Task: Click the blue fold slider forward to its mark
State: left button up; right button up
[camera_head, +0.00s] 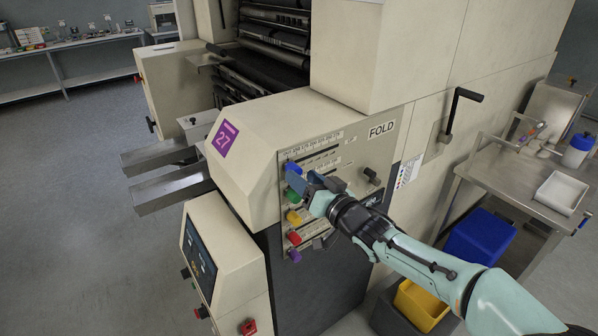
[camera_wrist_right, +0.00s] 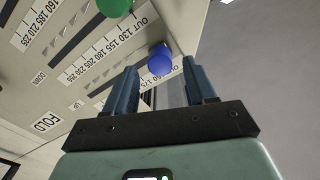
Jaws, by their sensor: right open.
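The blue fold slider (camera_head: 292,167) is a round blue knob at the top left of the FOLD panel (camera_head: 372,152), beside a printed number scale. In the right wrist view the blue knob (camera_wrist_right: 160,61) lies between the tips of my right gripper (camera_wrist_right: 161,72), near the "OUT" end of its scale. The gripper is open; I cannot tell whether either finger touches the knob. In the head view my right gripper (camera_head: 304,180) reaches the panel from the lower right and covers part of it. My left gripper is not in view.
A green knob (camera_head: 292,196) sits just below the blue one, with yellow (camera_head: 294,217), red (camera_head: 294,238) and purple (camera_head: 295,256) knobs lower down. A black crank handle (camera_head: 455,110) sticks out at right. A metal side table (camera_head: 520,172) stands farther right.

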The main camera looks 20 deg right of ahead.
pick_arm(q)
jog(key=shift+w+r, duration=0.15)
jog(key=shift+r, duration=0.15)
pick_arm(e)
jog(key=x, duration=0.2)
jog(key=shift+w+a, duration=0.1)
jog(key=shift+w, duration=0.25)
grip_shut()
